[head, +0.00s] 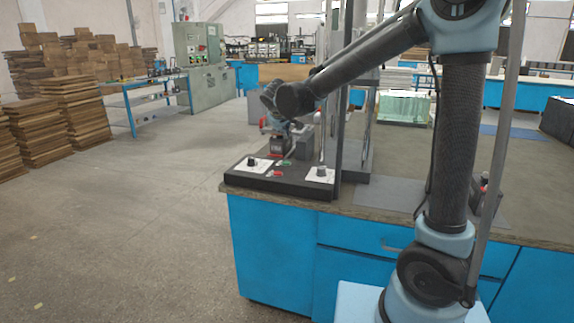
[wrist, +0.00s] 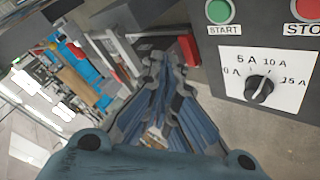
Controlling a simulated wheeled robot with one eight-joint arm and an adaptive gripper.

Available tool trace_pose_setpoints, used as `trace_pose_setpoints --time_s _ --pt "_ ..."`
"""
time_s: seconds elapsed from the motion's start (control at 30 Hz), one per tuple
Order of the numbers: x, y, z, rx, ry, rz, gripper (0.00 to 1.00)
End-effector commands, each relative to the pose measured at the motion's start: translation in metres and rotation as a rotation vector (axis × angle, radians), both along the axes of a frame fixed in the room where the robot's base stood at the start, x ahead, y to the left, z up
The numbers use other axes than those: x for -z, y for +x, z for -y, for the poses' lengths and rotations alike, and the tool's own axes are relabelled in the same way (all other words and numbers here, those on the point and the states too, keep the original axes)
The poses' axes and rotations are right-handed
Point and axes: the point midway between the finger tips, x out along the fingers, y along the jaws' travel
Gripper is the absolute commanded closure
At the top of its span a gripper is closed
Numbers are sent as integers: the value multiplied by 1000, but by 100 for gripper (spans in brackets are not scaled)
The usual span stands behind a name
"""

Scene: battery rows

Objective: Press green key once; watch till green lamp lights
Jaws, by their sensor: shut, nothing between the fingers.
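The green key (wrist: 219,12), a round button above a START label, sits at the top edge of the wrist view on a grey panel. It shows only as a small green spot in the head view (head: 286,162). My gripper (wrist: 167,62) is shut and empty. In the wrist view its fingers are to the left of the panel and below the green key, apart from the key in the picture. In the head view my arm reaches over the far left of the bench, and the fingertips are hard to make out. I cannot make out a green lamp or whether one is lit.
A red STOP key (wrist: 308,8) is right of the green key. A black dial (wrist: 260,88) on a white ampere scale is below them. A red block (wrist: 189,48) is near the fingers. The black control box (head: 262,182) stands at the front left corner of the bench (head: 400,160).

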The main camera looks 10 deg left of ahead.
Motion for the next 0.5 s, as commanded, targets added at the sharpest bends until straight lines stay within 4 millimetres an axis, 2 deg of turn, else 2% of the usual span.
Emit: trace_pose_setpoints --time_s 0.5 --pt "55 -2 -3 -4 0 0 100"
